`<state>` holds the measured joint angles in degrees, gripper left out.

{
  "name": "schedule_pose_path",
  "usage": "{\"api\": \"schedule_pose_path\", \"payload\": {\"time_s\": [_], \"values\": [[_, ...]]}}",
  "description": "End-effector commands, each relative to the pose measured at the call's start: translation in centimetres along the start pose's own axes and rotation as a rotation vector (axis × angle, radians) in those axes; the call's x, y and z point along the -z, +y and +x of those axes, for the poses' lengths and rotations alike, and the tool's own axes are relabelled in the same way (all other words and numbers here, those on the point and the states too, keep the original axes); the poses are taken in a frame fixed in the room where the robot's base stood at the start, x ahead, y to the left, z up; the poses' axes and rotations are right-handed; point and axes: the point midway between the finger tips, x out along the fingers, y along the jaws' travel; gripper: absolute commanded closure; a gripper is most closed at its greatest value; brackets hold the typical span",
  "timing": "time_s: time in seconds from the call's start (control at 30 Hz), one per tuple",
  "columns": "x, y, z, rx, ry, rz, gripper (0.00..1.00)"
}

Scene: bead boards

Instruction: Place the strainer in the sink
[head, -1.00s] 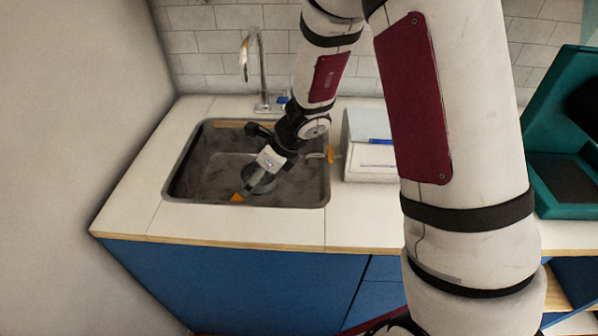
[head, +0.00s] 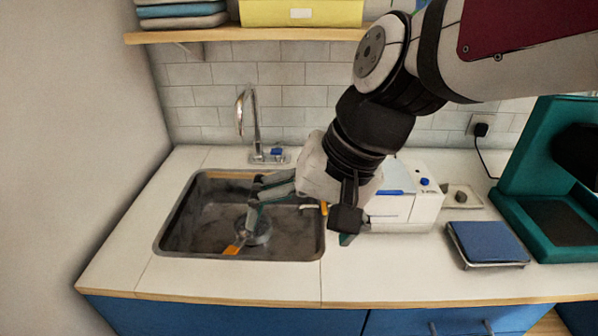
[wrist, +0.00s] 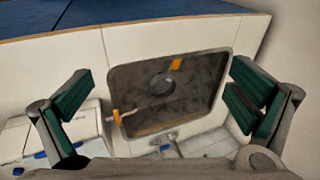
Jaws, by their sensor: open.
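The strainer (head: 262,236) appears as a small round grey piece with an orange-ended handle (head: 234,247), low in the grey sink (head: 172,222). The wrist view shows the round piece (wrist: 162,84) on the basin floor, its orange end towards the front rim. I cannot tell its round part clearly from the drain. My gripper (head: 303,212) is above the sink's right side and the counter, open and empty. In the wrist view its green-padded fingers (wrist: 160,85) are wide apart, with the sink between and beyond them, clear of the strainer.
A faucet (head: 250,125) stands behind the sink. A white device (head: 415,207) with blue parts is right of it, near my gripper. A small item with an orange end (head: 323,208) is at the sink's right edge. A blue-topped scale (head: 487,242) and teal machine (head: 520,200) stand farther right.

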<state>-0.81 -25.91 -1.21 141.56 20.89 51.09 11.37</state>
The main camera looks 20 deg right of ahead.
Motion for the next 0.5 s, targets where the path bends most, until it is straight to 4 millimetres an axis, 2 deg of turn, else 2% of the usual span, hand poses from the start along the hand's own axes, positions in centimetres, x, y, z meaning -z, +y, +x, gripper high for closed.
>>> {"api": "schedule_pose_path", "payload": {"time_s": [0.03, 0.1, 0.23, 0.33, 0.5], "values": [[-0.9, 1.4, -1.2, -0.040, 0.032, -0.094, 0.00], [-2.0, 3.3, -2.3, -0.105, 0.059, -0.210, 0.00], [-3.1, 6.1, -3.9, -0.206, 0.095, -0.358, 0.00], [-3.6, 7.4, -4.6, -0.254, 0.107, -0.418, 0.00], [-3.7, 8.0, -4.9, -0.278, 0.112, -0.446, 0.00]]}}
